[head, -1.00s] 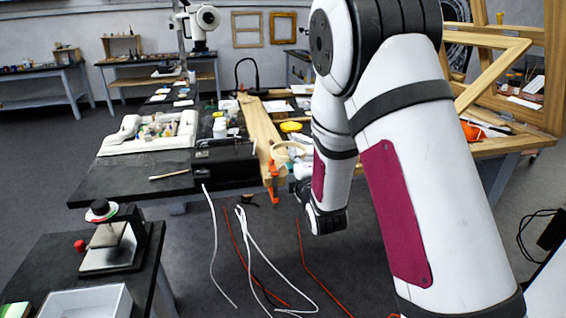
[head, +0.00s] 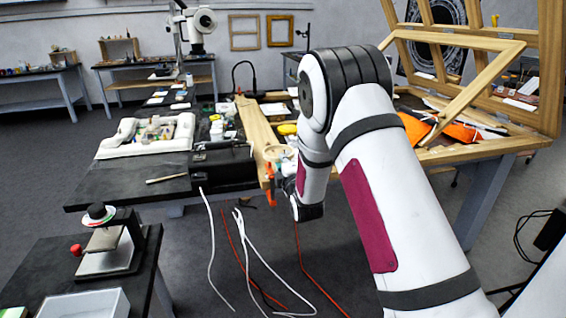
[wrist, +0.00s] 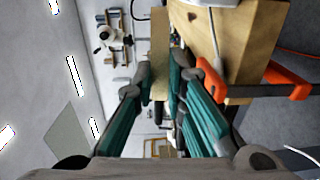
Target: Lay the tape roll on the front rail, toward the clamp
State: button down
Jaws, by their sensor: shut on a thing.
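My gripper (head: 286,167) is at the near end of the long pale wooden rail (head: 256,125), partly hidden by my arm in the head view. The cream tape roll (head: 278,152) shows there as a small ring over the rail's near end. In the wrist view my teal-padded fingers (wrist: 160,70) are shut on the tape roll, which appears edge-on as a tan band (wrist: 160,35). The orange clamp (head: 269,174) is at the rail's near end, close to the gripper; it also shows at right in the wrist view (wrist: 285,78). I cannot tell whether the roll touches the rail.
A black case (head: 222,165) stands left of the rail, with a white foam tray (head: 147,137) beyond. A wooden easel frame (head: 465,85) rises over the right table. White and red cables (head: 255,255) lie below the clamp.

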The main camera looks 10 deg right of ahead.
jog(key=shift+f+b, duration=0.45)
jog(key=shift+f, duration=0.2)
jog(key=c, duration=1.6)
grip_release()
jog(key=shift+c, duration=0.2)
jog(key=shift+r, duration=0.1)
jog(key=s+r+p, duration=0.1)
jog(key=s, duration=1.1)
jog(key=shift+r, duration=0.4)
